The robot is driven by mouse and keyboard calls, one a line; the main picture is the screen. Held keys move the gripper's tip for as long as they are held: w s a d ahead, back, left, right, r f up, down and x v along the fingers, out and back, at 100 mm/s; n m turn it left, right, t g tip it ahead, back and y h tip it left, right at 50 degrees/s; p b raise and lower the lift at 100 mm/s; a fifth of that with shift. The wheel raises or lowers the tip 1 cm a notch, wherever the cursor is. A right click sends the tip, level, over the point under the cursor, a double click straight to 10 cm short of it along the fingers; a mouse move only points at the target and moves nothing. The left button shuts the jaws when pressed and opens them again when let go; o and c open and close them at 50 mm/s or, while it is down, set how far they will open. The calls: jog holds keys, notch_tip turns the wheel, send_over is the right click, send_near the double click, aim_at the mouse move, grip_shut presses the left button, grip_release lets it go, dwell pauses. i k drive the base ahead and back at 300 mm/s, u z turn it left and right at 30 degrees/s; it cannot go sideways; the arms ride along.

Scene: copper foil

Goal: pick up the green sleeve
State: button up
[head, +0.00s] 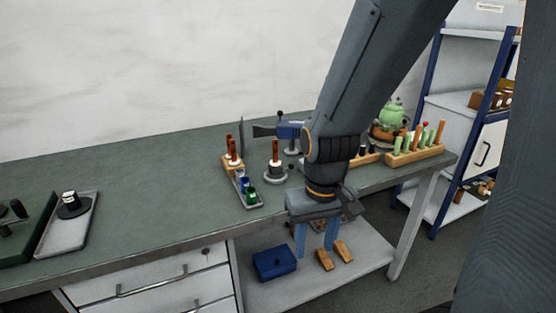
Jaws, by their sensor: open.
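A small green piece (251,194), which looks like the green sleeve, stands at the near end of a narrow grey tray (255,205) on the bench. Dark and blue pieces (242,183) stand behind it in the same tray. My gripper (334,256) hangs to the right of the tray and lower in the picture, in front of the bench edge.
A wooden block with brown-handled tools (233,163) and a round stand (275,175) are close behind the tray. A wooden rack of green-handled tools (415,155) is at the right. A blue box (274,263) sits on the lower shelf. The bench left of the tray is mostly clear.

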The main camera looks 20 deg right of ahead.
aim_at(251, 196)
jog(key=z, duration=0.2)
jog(key=k, duration=0.45)
jog(key=z, duration=0.9)
jog(key=i, duration=0.7)
jog(key=u, duration=0.95)
jog(key=i, duration=0.55)
jog(key=u, duration=0.5)
